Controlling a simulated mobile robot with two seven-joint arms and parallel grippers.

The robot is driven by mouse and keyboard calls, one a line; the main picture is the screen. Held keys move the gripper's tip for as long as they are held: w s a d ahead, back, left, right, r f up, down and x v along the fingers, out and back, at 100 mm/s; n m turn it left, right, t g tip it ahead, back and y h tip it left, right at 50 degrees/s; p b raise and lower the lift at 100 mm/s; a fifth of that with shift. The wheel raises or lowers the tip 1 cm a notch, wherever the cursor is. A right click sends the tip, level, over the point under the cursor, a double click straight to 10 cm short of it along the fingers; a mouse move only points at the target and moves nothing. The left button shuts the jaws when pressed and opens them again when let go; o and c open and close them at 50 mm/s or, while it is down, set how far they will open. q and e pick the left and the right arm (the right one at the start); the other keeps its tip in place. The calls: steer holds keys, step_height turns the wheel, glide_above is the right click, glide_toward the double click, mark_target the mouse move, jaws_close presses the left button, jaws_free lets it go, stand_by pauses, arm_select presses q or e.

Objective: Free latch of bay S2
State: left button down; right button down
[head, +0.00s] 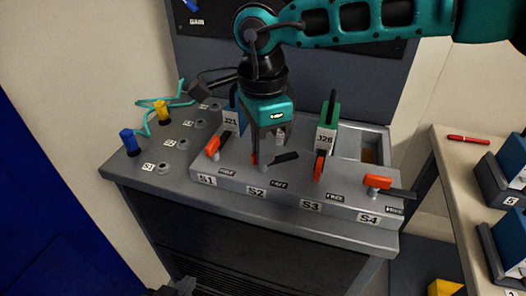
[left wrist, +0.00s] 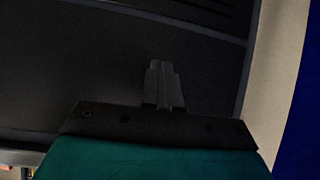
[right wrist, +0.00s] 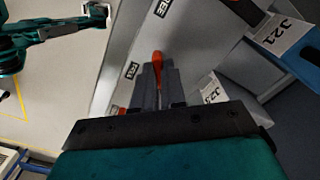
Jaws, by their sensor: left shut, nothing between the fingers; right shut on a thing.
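Bay S2 (head: 256,192) is on the grey console between S1 and S3. Its latch has an orange handle (right wrist: 158,70) and a dark bar (head: 285,157) pointing right. My right gripper (head: 266,155) reaches down from above and is shut on the orange handle; its fingers hide most of it in the head view. In the right wrist view the handle sticks out between the fingers. My left gripper (left wrist: 163,85) is shut and empty, low in front of the console's dark front; only a dark part of it shows at the bottom of the head view.
Orange latches of S1 (head: 213,145), S3 (head: 320,165) and S4 (head: 378,181) stand nearby. Blue (head: 130,143) and yellow plugs (head: 161,110) are left.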

steer(key=m+b, duration=0.1)
steer(key=m, duration=0.2)
steer(key=shift+f, duration=0.1)
steer(key=shift+m+b, duration=0.7)
steer(key=shift+m, duration=0.4)
steer(key=shift+m+b, duration=0.3)
steer(key=shift+m, duration=0.5)
arm_select(q)
steer(key=shift+w+d+f, duration=0.2)
steer(key=shift+d+f, duration=0.05)
steer(key=shift+f, duration=0.2)
steer(key=shift+w+d+f, duration=0.2)
steer(key=shift+d+f, duration=0.05)
steer(key=shift+f, duration=0.15)
arm_select(e)
steer(key=shift+m, duration=0.3)
arm_select(q)
steer(key=shift+s+f, duration=0.15)
steer(key=shift+f, duration=0.05)
arm_select(e)
steer(key=c, duration=1.2)
jaws_free()
steer(key=shift+r, duration=0.2)
